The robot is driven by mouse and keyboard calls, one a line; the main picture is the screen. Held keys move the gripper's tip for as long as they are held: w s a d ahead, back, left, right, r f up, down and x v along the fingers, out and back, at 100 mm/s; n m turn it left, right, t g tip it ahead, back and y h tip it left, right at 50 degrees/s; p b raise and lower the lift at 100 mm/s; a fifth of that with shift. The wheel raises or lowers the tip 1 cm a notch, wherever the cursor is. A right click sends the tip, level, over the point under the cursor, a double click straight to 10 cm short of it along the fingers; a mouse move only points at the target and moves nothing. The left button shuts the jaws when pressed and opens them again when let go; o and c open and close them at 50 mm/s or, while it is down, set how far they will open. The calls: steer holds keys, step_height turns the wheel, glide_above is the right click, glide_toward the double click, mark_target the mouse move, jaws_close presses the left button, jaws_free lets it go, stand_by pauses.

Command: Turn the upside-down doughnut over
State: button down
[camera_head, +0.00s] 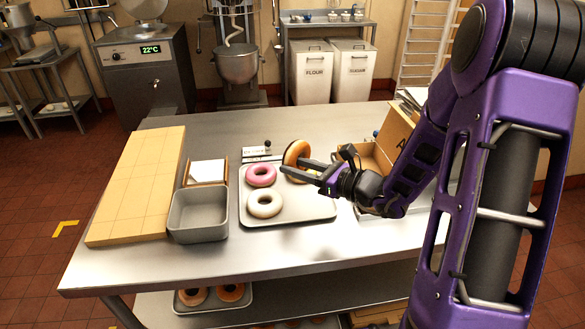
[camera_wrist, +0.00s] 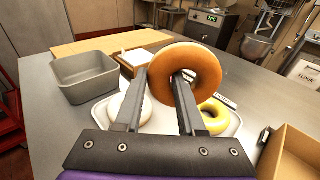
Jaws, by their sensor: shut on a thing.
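A brown doughnut (camera_wrist: 204,58) stands on edge in my gripper (camera_wrist: 162,74), its plain orange-brown face toward the wrist camera. One finger passes into its hole and the other lies along its outer left side, so the jaws are shut on the ring. In the head view the held doughnut (camera_head: 291,153) is upright at the tray's back right, with my gripper (camera_head: 304,171) coming from the right. Whether it touches the tray (camera_head: 300,212) is not clear. A pink doughnut (camera_head: 249,181) and a white doughnut (camera_head: 265,213) lie flat on the tray.
A yellow doughnut (camera_wrist: 213,124) shows partly behind the held one in the wrist view. A grey bin (camera_head: 198,232) and a napkin holder (camera_head: 208,171) stand left of the tray, beside a wooden board (camera_head: 140,185). A cardboard box (camera_head: 396,135) stands to the right.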

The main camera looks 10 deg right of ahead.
mark_target(321, 218)
step_height(321, 218, down, 8)
steer(key=b, duration=0.4)
steer(key=shift+r+b, duration=0.15)
steer(key=shift+b, duration=0.2)
stand_by(0.6)
steer(key=shift+c, duration=2.2)
jaws_free()
steer(key=shift+o, duration=0.4)
steer(key=o, duration=0.3)
steer(key=shift+d, duration=0.1)
steer(key=shift+f+v, duration=0.2)
steer(key=shift+v, duration=1.65)
steer(key=shift+f+v, duration=0.2)
steer(key=shift+v, duration=1.65)
